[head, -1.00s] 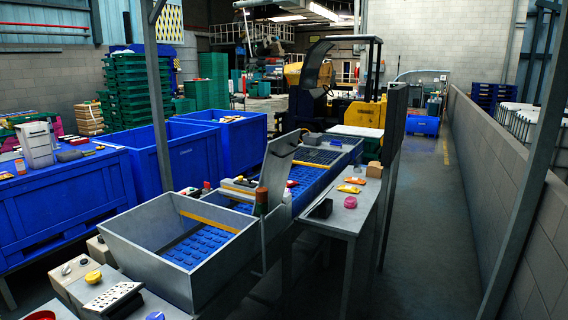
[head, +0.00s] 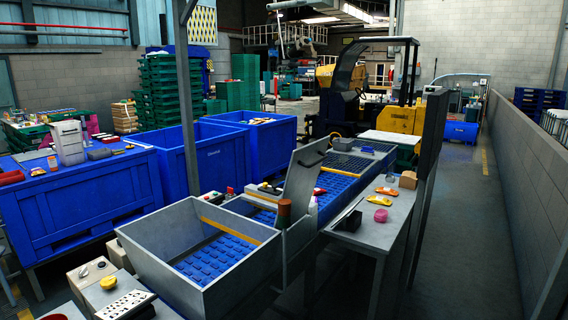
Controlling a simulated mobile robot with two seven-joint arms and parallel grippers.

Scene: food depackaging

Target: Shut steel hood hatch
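The steel hood hatch (head: 304,182) stands raised, tilted slightly from upright, over the conveyor line in the middle of the head view. A dark handle shows near its top edge. Below and behind it is the blue conveyor belt (head: 335,184). In front of it is an open steel hopper (head: 170,262) with a blue studded floor and a yellow bar across its far side. Neither of my grippers is in view.
A steel side table (head: 368,232) with small packages and a pink tub (head: 381,215) stands right of the conveyor. Large blue crates (head: 88,195) line the left. A dark post (head: 431,150) rises beside the side table. The aisle (head: 460,230) on the right is clear.

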